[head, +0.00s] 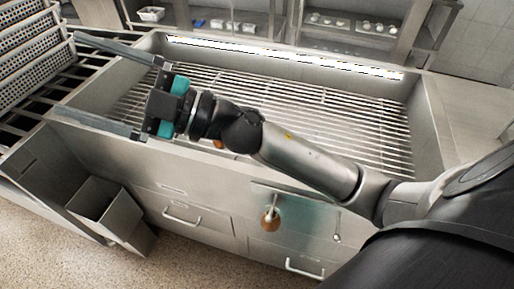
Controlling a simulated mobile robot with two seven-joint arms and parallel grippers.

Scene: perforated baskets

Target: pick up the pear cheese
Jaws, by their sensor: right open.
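A small brown, rounded thing with a pale narrow top (270,218), which looks like the pear cheese, shows in front of the steel counter's drawer face, below my right forearm. I cannot tell what holds it there. A second orange-brown bit (218,144) shows just under my right wrist, mostly hidden by the arm. My right gripper (66,73) is wide open and empty, its two long fingers pointing left over the counter's left end. It is up and to the left of both brown things. My left gripper is not in view.
A steel counter with a barred grill top (310,110) fills the middle. Perforated baskets (28,45) are stacked on a rack at the left. An open steel bin (108,210) sticks out below. Drawer handles (183,218) protrude in front. Shelves with small items stand behind.

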